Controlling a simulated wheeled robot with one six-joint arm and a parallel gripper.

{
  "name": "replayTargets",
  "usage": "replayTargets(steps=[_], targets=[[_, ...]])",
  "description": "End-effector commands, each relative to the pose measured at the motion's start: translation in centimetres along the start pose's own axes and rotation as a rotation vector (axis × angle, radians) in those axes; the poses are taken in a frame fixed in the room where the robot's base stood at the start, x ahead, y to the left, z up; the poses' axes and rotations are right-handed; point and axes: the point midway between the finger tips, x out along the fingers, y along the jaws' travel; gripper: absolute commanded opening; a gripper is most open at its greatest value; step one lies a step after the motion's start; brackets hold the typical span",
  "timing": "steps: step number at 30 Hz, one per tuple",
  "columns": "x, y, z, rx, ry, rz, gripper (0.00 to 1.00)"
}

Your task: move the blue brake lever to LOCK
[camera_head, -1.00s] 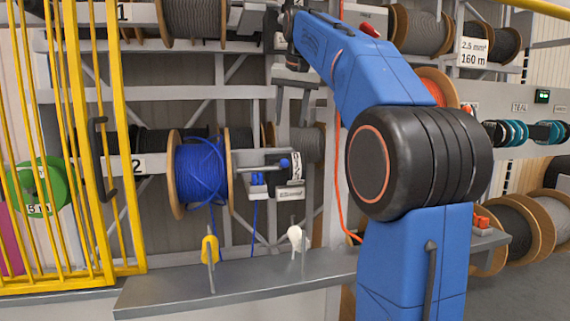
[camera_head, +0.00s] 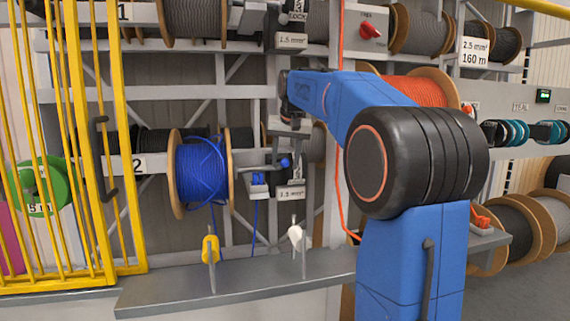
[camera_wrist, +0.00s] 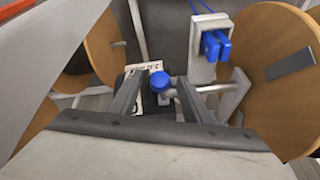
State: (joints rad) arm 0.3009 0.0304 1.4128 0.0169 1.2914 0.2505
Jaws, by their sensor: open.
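The blue brake lever ends in a round blue knob (camera_head: 285,163) on a thin metal arm, to the right of the blue cable reel (camera_head: 201,170). The knob also shows in the wrist view (camera_wrist: 160,83), between the two fingers and near their tips. My gripper (camera_wrist: 158,88) is open, with a finger on each side of the knob. I cannot tell whether either finger touches it. In the head view my gripper (camera_head: 299,150) hangs down at the lever. The lever's LOCK marking cannot be read here.
A bracket with blue blocks (camera_wrist: 213,45) stands close to the right finger in the wrist view. Wooden reel flanges lie on both sides. A grey ledge (camera_head: 240,285) with a yellow clip (camera_head: 210,249) runs below. A yellow barred gate (camera_head: 105,150) is at the left.

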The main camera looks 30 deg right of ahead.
Motion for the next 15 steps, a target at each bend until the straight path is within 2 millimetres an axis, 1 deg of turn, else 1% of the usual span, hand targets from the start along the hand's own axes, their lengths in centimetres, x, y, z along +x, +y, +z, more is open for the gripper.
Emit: replayTargets(steps=[5, 14, 15], targets=[[1.03, 0.00, 0.02, 0.000, 0.000, 0.000, 0.44], [1.16, 0.00, 0.01, 0.000, 0.001, 0.000, 0.44], [1.16, 0.00, 0.01, 0.000, 0.001, 0.000, 0.35]])
